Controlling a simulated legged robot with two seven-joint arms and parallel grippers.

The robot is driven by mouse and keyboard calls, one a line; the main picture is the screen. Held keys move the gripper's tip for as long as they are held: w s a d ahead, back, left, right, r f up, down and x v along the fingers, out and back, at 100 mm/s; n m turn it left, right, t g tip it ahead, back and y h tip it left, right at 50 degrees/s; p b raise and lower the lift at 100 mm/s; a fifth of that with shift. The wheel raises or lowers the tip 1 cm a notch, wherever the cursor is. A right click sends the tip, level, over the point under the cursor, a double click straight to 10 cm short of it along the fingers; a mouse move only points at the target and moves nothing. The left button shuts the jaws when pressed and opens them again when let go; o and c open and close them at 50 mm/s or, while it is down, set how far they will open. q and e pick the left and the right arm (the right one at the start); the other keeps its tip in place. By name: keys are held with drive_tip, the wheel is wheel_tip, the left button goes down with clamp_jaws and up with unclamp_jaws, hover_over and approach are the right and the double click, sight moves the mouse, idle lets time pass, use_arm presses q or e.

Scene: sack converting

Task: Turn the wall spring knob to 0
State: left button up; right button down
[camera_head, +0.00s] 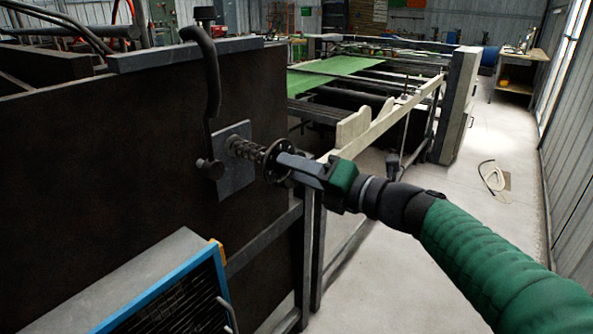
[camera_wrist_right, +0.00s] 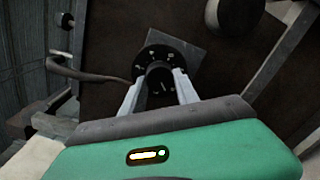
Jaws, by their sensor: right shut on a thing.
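The wall spring knob has a coiled spring (camera_head: 250,150) on a grey square plate (camera_head: 236,180), fixed to a dark brown panel. Its round dark flange (camera_head: 277,162) faces my right gripper. In the right wrist view the round knob (camera_wrist_right: 160,68) shows a ring of small marks around a dark hub. My right gripper (camera_head: 287,163) reaches in from the right, and its two grey fingers (camera_wrist_right: 158,92) sit on either side of the hub, shut on it. The marks are too small to read. My left gripper is not in view.
A curved dark lever (camera_head: 211,75) hangs on the panel just left of the plate. A blue-edged grey box (camera_head: 165,280) stands below. A long machine with a green sheet (camera_head: 340,68) lies behind. The floor (camera_head: 460,200) at right is mostly clear, with a coiled hose (camera_head: 490,178).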

drive_tip(key=shift+f, duration=0.35)
drive_tip(key=c, duration=1.3)
unclamp_jaws()
drive_tip(key=o, duration=0.4)
drive_tip(key=shift+r, duration=0.2)
drive_tip(key=p+v, duration=0.1)
drive_tip(key=v, duration=1.5)
drive_tip(key=shift+s+d+f, duration=0.1)
drive_tip(key=shift+s+d, duration=0.05)
drive_tip(key=shift+d, duration=0.2)
